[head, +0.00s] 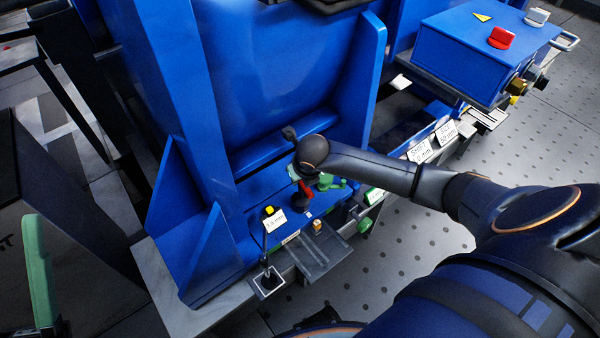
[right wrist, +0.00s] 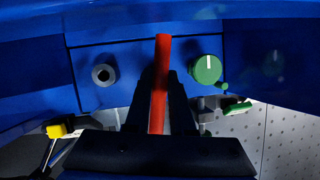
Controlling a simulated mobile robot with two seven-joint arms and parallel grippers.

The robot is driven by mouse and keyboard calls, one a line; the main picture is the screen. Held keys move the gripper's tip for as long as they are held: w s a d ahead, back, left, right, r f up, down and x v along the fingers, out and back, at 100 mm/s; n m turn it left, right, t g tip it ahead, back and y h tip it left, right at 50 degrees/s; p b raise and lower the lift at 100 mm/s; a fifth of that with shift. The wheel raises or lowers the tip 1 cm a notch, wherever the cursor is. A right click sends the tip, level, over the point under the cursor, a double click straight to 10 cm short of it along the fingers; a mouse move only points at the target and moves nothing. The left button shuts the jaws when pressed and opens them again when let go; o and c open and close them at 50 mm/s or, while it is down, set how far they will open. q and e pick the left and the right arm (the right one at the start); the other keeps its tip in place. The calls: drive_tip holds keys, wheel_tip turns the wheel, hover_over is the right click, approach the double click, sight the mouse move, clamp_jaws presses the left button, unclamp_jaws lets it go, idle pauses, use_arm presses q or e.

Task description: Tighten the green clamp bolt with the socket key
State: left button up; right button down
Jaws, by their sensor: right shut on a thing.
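My right gripper (right wrist: 161,80) is shut on a straight red bar, which looks like the handle of the socket key (right wrist: 160,85). In the head view the red of the key (head: 304,189) shows just under my right wrist, low over the blue machine base. The green clamp bolt (right wrist: 207,69) is a round green head with a white mark, right of the key in the right wrist view and apart from the red bar. The key's socket end cannot be made out. My left gripper is not in view.
A grey round socket or bolt (right wrist: 103,75) sits on the blue face left of the key. A grey tray (head: 322,252) juts from the base. A blue box with a red button (head: 501,38) stands upper right.

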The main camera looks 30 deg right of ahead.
drive_tip(key=shift+d+m+h, duration=0.1)
drive_tip(key=shift+m+h, duration=0.4)
drive_tip(key=shift+m, duration=0.8)
drive_tip(key=shift+m+g+h, duration=0.4)
drive_tip(key=shift+m+g, duration=0.1)
drive_tip(key=shift+m, duration=0.9)
